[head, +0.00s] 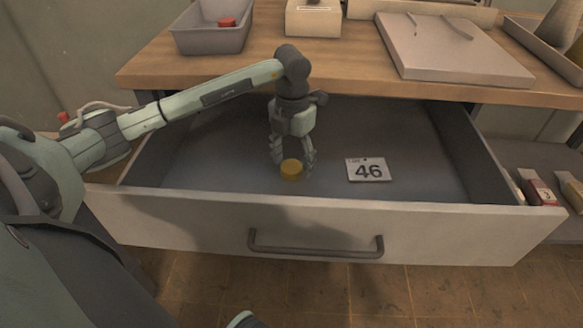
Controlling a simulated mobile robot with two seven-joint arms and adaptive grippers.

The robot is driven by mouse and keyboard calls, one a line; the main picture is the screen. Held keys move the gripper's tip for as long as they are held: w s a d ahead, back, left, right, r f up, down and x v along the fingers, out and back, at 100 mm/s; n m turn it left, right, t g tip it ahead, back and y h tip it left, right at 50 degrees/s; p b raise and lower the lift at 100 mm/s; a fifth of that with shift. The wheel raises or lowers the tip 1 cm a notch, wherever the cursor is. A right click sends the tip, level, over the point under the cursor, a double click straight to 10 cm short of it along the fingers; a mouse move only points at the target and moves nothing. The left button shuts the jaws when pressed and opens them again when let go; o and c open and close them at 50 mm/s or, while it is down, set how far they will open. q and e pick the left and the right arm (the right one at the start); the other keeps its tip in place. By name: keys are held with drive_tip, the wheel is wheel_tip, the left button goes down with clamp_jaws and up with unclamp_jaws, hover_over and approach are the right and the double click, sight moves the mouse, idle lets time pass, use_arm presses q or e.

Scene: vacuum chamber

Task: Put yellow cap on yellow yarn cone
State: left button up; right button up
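My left gripper (292,160) points down into the drawer just above the cap. No yellow yarn cone can be made out clearly. A brownish, cone-like shape (563,24) is cut off at the top right edge. My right gripper is not in view.
The drawer (440,217) is pulled out below the wooden bench top (345,70). Its floor around the number card (368,169) is clear. On the bench are a grey bin (210,38) with a red item, a beige box (313,20) and a flat pale case (450,50).

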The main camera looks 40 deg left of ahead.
sight(291, 167)
use_arm(q)
drive_tip(key=c, duration=0.6)
drive_tip(key=shift+w+r, duration=0.1)
drive_tip(key=shift+r, duration=0.4)
drive_tip(key=r, duration=0.3)
drive_tip(key=shift+s+d+r, duration=0.1)
drive_tip(key=shift+s+r, duration=0.2)
drive_tip(key=shift+s, duration=0.1)
drive_tip(key=s+d+r, duration=0.1)
drive_tip(key=s+r, duration=0.1)
drive_tip(key=s, duration=0.1)
drive_tip(key=s+d+r, duration=0.1)
drive_tip(key=s+r, duration=0.1)
drive_tip(key=s, duration=0.2)
drive_tip(key=s+d+r+b, duration=0.1)
drive_tip(key=s+r, duration=0.1)
drive_tip(key=s, duration=0.1)
drive_tip(key=shift+s+d+r, duration=0.2)
drive_tip(key=shift+d+r, duration=0.05)
drive_tip(key=shift+d, duration=0.05)
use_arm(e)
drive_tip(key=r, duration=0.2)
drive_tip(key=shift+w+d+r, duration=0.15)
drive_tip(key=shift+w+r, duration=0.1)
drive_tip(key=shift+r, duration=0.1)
